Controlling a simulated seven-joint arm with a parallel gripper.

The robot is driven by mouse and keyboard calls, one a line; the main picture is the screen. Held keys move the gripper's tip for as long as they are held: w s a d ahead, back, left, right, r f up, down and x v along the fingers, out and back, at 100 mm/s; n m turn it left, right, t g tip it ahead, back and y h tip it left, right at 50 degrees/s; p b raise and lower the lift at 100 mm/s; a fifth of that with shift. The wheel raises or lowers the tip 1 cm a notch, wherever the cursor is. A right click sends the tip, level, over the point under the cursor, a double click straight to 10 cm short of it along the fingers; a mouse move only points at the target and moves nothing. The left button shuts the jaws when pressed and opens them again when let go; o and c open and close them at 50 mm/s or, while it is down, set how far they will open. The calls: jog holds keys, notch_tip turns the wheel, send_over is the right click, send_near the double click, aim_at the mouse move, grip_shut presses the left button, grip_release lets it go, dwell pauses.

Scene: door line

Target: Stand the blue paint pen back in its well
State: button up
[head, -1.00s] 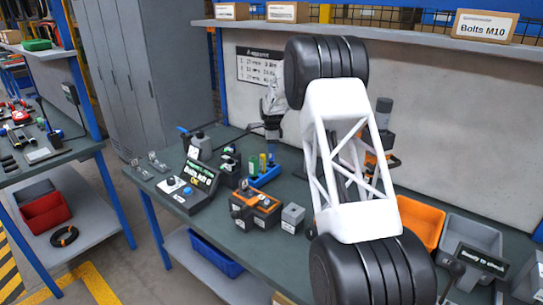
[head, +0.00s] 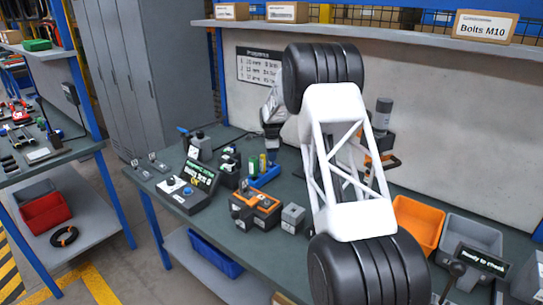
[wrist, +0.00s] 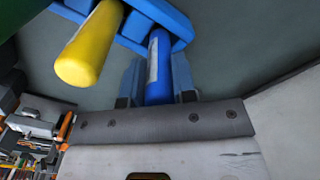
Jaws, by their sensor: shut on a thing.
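The blue paint pen (wrist: 159,68) is between the two fingers of my gripper (wrist: 158,82) in the wrist view. The gripper is shut on it. The pen's far end meets the edge of the blue rack (wrist: 170,18); I cannot tell how deep it sits in a well. A yellow pen (wrist: 88,45) stands in the rack beside it. In the head view the rack (head: 268,176) stands on the bench with the yellow pen (head: 262,162) and a green pen (head: 253,166). My gripper is just above the rack's right end there.
A black console with a screen (head: 198,180) stands left of the rack. An orange and black box (head: 255,208) and a grey box (head: 292,218) stand in front. Orange (head: 418,225) and grey bins (head: 470,235) are at the right.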

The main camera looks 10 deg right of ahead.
jog(key=o, duration=0.9)
jog(key=shift+r, duration=0.15)
notch_tip(320, 180, up, 12)
jog(key=shift+f, duration=0.2)
jog(key=shift+r, duration=0.15)
dwell(0.5)
